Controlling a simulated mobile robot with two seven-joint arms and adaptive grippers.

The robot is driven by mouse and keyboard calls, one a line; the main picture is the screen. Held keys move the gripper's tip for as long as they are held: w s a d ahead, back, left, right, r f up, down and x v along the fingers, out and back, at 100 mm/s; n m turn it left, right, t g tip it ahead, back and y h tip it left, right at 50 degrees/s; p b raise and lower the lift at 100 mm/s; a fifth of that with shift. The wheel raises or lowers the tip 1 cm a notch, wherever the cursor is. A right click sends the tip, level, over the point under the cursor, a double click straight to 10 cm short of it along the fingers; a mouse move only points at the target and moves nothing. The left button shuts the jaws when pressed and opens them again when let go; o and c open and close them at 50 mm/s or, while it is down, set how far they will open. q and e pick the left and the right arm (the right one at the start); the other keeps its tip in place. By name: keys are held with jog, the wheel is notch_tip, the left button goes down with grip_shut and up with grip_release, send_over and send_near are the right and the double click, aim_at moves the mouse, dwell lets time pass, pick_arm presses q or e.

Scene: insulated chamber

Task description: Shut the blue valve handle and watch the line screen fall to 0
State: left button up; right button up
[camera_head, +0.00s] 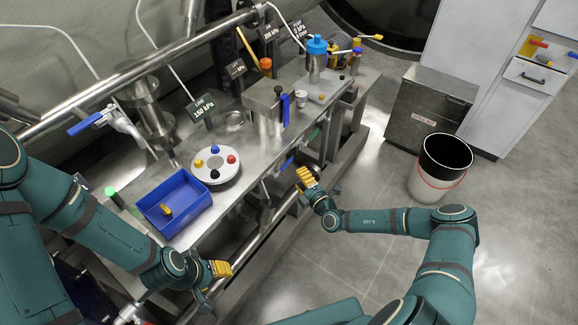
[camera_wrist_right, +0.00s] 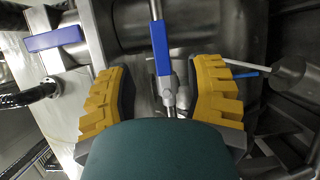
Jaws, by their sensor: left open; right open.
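The line screen (camera_head: 201,107) is a small dark sign that reads 150 kPa. Blue handles show in several places: a long lever (camera_head: 85,125) at the upper left, an upright one (camera_head: 285,108) on the metal box, and one (camera_head: 287,162) below the bench edge. My right gripper (camera_head: 306,179) is open and empty beside the bench edge, near the low handle. In the right wrist view a blue handle (camera_wrist_right: 161,48) stands upright beyond and between the yellow fingers, apart from them. Another blue handle (camera_wrist_right: 55,39) lies at the upper left. My left gripper (camera_head: 221,269) is open near the bench front.
A blue tray (camera_head: 187,220) with a small yellow piece and a white disc (camera_head: 231,163) with coloured knobs sit on the bench. A pipe rail runs along the bench front. A black-and-white bucket (camera_head: 425,188) and grey bin (camera_head: 404,122) stand right. Floor between is clear.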

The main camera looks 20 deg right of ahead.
aim_at(289, 163)
jog(key=b+x, duration=0.1)
jog(key=x, duration=0.6)
jog(key=shift+w+a, duration=0.1)
jog(key=shift+o, duration=0.2)
grip_shut()
